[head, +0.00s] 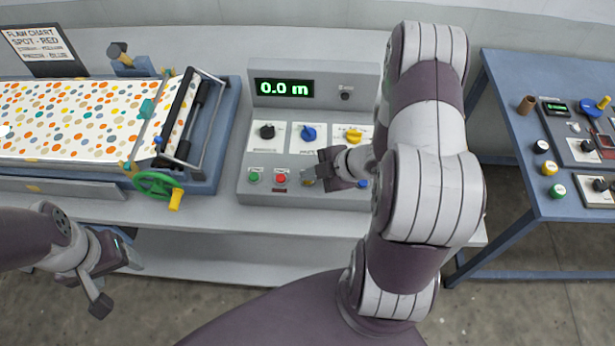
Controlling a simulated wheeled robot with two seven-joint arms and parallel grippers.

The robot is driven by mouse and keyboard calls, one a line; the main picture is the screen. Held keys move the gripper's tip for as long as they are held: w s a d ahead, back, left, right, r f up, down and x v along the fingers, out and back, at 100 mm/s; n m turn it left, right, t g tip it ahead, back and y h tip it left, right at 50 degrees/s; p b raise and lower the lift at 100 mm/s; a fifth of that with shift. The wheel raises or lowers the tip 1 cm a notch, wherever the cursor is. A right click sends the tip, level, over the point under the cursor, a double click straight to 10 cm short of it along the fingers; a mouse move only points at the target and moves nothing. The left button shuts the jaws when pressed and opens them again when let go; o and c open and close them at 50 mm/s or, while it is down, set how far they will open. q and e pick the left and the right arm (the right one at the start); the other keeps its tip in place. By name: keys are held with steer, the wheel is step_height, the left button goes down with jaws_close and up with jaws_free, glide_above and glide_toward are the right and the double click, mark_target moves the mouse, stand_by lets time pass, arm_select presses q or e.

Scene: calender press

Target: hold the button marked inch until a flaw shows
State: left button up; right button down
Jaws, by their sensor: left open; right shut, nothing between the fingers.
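The grey control panel (258,130) stands on the bench, and its green display (284,88) reads 0.0 m. Along its lower row are a green button (254,177), a red button (281,179), a yellowish button (307,183) and a blue button (362,184). Their labels are too small to read, so I cannot tell which is marked inch. My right gripper (312,175) is shut and empty, its tips at the yellowish button; I cannot tell whether they touch it. My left gripper (114,284) is open and empty, low in front of the bench. The spotted web (80,118) shows multicoloured dots.
A flaw chart (40,42) behind the web reads SPOT - RED. A green handwheel (154,184) with a yellow handle sits at the machine's front. Black, blue and yellow knobs line the panel above the buttons. A blue table (505,130) with instruments stands at the right.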

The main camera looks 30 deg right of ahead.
steer(key=shift+r, duration=0.1)
steer(key=shift+r+p, duration=0.65)
steer(key=shift+p, duration=0.15)
step_height(320, 180, up, 5)
steer(key=p, duration=0.5)
steer(key=shift+r, duration=0.1)
